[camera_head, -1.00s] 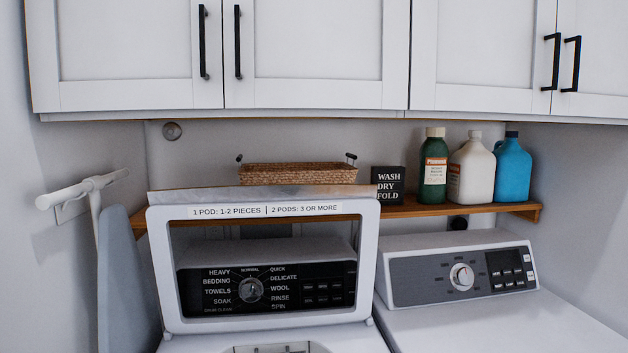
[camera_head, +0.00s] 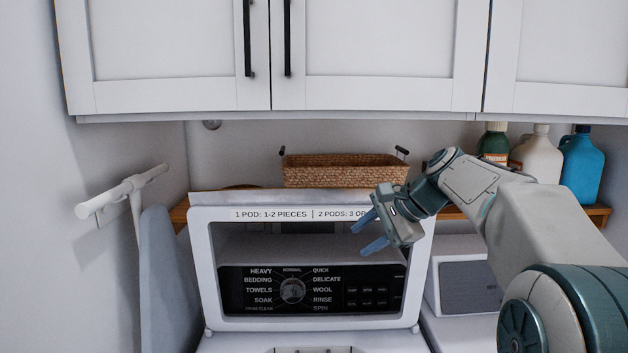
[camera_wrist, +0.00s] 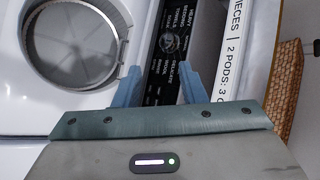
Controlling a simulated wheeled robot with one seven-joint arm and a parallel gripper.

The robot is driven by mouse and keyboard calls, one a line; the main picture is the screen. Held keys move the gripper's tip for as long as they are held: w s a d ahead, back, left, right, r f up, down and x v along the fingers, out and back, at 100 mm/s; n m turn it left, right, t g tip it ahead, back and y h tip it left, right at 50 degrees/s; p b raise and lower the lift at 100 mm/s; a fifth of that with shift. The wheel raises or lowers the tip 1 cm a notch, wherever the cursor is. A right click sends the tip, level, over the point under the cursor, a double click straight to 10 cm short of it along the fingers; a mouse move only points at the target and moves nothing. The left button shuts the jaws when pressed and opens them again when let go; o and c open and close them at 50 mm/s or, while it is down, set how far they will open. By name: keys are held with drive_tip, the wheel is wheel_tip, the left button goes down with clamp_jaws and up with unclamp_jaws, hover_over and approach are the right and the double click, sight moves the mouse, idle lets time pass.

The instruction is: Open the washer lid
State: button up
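The washer lid (camera_head: 206,275) is a white frame around a clear window, with a pod label along its top edge. It stands raised and upright at the back of the washer, and the black washer control panel (camera_head: 325,296) shows through it. In the wrist view the lid (camera_wrist: 233,50) is at the right and the round washer drum opening (camera_wrist: 75,45) is uncovered at the upper left. My gripper (camera_head: 367,233) is open and empty, its blue fingers in front of the lid's upper right part. In the wrist view my gripper (camera_wrist: 160,86) has its fingers apart with nothing between them.
White cabinets (camera_head: 375,55) hang above. A wicker basket (camera_head: 340,172) and several bottles, including a blue one (camera_head: 582,168), stand on a wooden shelf (camera_head: 598,214) behind. An ironing board (camera_head: 165,280) is at the left. The dryer (camera_head: 465,285) is at the right, partly behind my arm.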

drive_tip(key=w+d+r+m+t+y, duration=0.1)
drive_tip(key=w+d+r+m+y, duration=0.1)
drive_tip(key=w+r, duration=0.35)
drive_tip(key=p, duration=0.6)
approach(311, 192)
drive_tip(key=shift+y, duration=0.3)
drive_tip(key=x, duration=0.5)
drive_tip(key=shift+f, duration=0.15)
drive_tip(key=shift+x, duration=1.15)
drive_tip(key=shift+w+a+f, duration=0.25)
drive_tip(key=shift+w+f, duration=0.05)
drive_tip(key=shift+f, duration=0.05)
clamp_jaws()
